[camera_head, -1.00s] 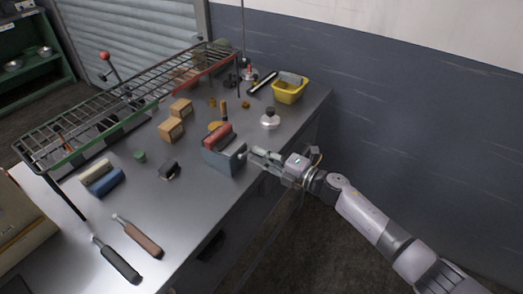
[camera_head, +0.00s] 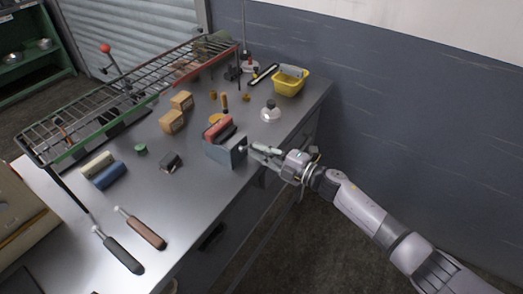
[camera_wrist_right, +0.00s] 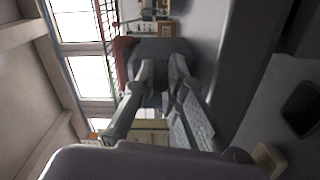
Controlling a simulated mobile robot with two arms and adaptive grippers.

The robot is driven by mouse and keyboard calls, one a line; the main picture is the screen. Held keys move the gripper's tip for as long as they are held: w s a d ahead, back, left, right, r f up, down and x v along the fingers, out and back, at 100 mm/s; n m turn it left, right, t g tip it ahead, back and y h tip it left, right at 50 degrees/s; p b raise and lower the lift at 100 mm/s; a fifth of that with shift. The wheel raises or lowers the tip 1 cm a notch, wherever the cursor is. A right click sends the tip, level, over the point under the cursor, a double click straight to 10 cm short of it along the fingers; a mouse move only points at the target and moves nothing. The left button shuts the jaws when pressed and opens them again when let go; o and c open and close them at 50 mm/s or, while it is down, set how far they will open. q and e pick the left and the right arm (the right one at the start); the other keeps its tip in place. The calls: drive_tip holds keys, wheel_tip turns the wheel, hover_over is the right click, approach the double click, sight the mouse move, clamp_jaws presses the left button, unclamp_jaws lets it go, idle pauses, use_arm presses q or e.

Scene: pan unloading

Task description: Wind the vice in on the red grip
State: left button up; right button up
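The blue-grey vice (camera_head: 226,153) stands near the right edge of the workbench, with the red grip (camera_head: 218,131) at its top. A small pale round end (camera_head: 242,150) shows on the vice's right face. My right gripper (camera_head: 256,150) is right beside that face, its fingers pointing at it. In the right wrist view the fingers (camera_wrist_right: 162,72) are spread apart in front of the grey vice body (camera_wrist_right: 160,48); whether they touch it is unclear. The red grip also shows at its left edge (camera_wrist_right: 124,52). My left gripper is not in view.
A wire rack (camera_head: 125,95) stands along the back of the workbench (camera_head: 185,215). Two wooden blocks (camera_head: 172,121), a silver weight (camera_head: 270,114) and a yellow basket (camera_head: 290,84) are around the vice. Two handled tools (camera_head: 122,252) lie at the front.

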drive_tip(key=o, duration=0.4)
drive_tip(key=shift+o, duration=0.2)
drive_tip(key=v, duration=1.2)
drive_tip(key=shift+f, duration=0.1)
